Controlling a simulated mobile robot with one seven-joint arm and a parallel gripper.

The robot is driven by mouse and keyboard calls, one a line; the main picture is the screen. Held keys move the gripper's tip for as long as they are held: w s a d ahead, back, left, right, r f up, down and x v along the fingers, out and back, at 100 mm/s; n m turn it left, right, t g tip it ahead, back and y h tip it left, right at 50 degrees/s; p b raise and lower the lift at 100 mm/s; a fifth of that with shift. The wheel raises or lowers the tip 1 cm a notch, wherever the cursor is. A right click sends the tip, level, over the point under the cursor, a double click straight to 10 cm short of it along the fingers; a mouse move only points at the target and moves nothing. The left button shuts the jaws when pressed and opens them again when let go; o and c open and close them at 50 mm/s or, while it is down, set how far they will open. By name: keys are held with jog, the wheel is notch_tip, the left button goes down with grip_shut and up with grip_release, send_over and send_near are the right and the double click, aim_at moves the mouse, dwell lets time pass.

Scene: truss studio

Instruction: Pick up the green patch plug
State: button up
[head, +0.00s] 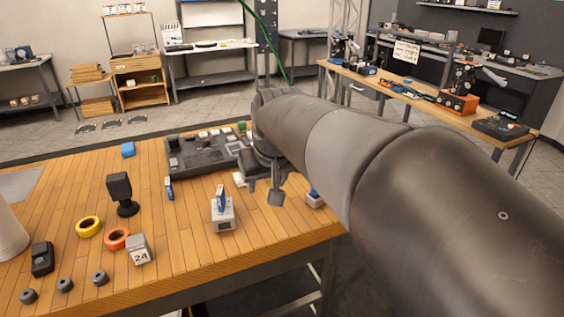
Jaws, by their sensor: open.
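My gripper (264,187) is open over the back right part of the wooden table, its fingers pointing down with nothing seen between them. A small green thing (242,126) shows at the far edge of the table, beside the black mixer and just left of my arm. It may be the green patch plug, but it is too small and too covered to be sure. My gripper is nearer the camera and lower in the picture than it. My arm hides part of the table behind the gripper.
The black mixer (190,158) lies left of my gripper. A black stand (120,192), yellow roll (83,233) and orange roll (108,243) are left. The front middle is clear.

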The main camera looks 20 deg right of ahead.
jog(key=w+d+f, duration=0.1)
jog(key=w+d, duration=0.4)
jog(key=w, duration=0.4)
jog(key=w+d+f, duration=0.1)
jog(key=w+d, duration=0.5)
jog(key=w, duration=0.3)
jog(key=shift+m+g, duration=0.4)
jog(key=shift+m, duration=0.4)
jog(key=w+d+f, duration=0.4)
jog(key=f, duration=0.1)
jog(key=w+d+f, duration=1)
jog(key=shift+d+f, duration=0.15)
jog(key=shift+d, duration=0.05)
jog(key=x, duration=0.5)
jog(key=shift+s+a+f, duration=0.15)
jog(key=shift+a+f, duration=0.05)
jog(key=shift+a, duration=0.15)
jog(key=c, duration=1.1)
